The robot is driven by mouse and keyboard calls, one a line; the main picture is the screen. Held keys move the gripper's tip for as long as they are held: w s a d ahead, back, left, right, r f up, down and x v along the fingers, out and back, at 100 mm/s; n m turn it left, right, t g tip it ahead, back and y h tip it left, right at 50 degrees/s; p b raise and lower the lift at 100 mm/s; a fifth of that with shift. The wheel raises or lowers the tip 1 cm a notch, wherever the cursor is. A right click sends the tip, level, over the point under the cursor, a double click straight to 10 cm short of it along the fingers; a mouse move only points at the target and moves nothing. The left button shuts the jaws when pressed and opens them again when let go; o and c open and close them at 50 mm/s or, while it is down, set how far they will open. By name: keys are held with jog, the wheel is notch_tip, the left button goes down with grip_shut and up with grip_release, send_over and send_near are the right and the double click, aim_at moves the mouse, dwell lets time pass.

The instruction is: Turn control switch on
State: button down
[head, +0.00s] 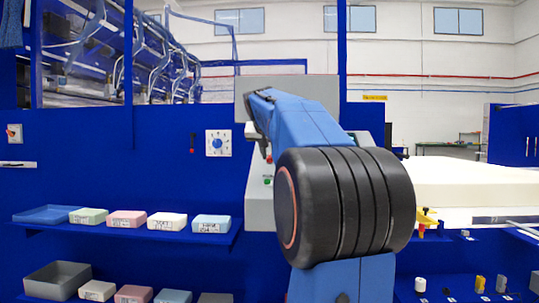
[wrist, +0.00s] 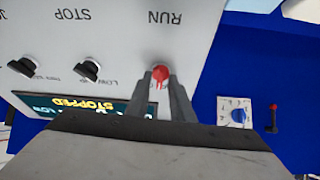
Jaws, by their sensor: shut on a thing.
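In the wrist view, my gripper (wrist: 161,84) reaches a grey control panel (wrist: 120,30), seen upside down. Its two fingers are shut on a small red switch knob (wrist: 160,72) near the RUN label. Two black knobs (wrist: 88,70) sit to the left, by the STOP label. A display (wrist: 85,106) reads STOPPED in yellow.
A white dial plate with a blue knob (head: 216,143) and a red-tipped lever (head: 192,144) are on the blue wall. A large pale foam slab (head: 465,182) lies at right.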

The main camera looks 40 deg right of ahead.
jog(key=m+g, duration=0.1)
jog(key=m, duration=0.2)
jog(key=m+g, duration=0.1)
jog(key=m, duration=0.3)
jog(key=shift+w+m+h, duration=0.15)
jog(key=shift+m+h, duration=0.15)
jog(key=shift+h, duration=0.1)
dwell(0.3)
jog(key=c, duration=1.9)
grip_release()
jog(key=v, duration=1.7)
jog(key=shift+w+a+r, duration=0.2)
jog(key=shift+a, duration=0.05)
